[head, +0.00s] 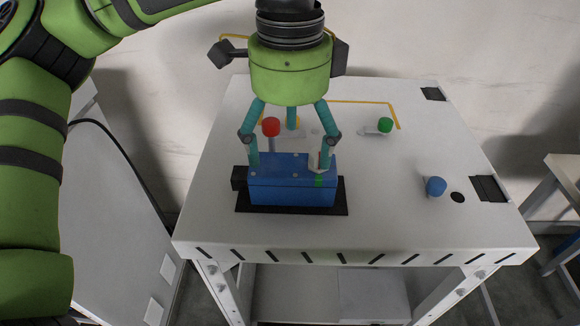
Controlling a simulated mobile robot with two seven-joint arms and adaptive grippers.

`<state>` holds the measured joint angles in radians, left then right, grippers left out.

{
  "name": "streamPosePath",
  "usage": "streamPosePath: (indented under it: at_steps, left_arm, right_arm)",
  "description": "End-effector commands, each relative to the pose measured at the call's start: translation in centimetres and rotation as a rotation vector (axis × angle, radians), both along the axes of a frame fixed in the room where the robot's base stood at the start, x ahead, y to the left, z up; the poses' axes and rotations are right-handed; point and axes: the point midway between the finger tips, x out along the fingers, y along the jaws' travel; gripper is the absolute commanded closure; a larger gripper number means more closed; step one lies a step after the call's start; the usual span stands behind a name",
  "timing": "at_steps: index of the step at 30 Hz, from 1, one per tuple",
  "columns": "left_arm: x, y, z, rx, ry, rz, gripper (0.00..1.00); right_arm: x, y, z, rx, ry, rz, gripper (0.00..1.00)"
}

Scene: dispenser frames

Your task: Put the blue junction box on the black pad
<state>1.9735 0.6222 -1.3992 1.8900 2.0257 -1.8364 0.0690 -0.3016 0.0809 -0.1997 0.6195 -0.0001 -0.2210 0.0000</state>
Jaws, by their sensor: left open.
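The blue junction box (275,188) sits on the black pad (341,208) near the front left of the white table. The pad's dark edges show at the box's right and front. My left gripper (291,155) points down over the box from behind, with teal fingers spread. Its fingertips are at the box's top and back edge. I cannot tell whether they touch it. The fingers are apart and do not grip the box. My right gripper is not in view.
A red-capped part (271,127) stands behind the box, by the fingers. A green-capped part (385,125) and a blue knob (436,187) are on the right of the white table (400,220). The tabletop between the box and the blue knob is clear.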

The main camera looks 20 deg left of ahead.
Motion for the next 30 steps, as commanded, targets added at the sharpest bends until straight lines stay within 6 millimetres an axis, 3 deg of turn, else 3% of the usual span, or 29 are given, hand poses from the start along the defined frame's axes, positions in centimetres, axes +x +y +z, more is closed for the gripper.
streamPosePath:
  at_steps: [6, 10, 30]
  left_arm:
    - [0.0, -0.1, 4.2, -0.001, -0.001, -0.002, 0.15]
    - [0.0, -0.1, 5.6, 0.0, 0.0, -0.002, 0.15]
    - [0.0, 0.0, 6.1, 0.001, 0.001, -0.001, 0.15]
  right_arm:
    - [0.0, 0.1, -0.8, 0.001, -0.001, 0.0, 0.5]
    - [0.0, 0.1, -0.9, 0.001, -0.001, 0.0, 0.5]
    - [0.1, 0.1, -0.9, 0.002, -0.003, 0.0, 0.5]
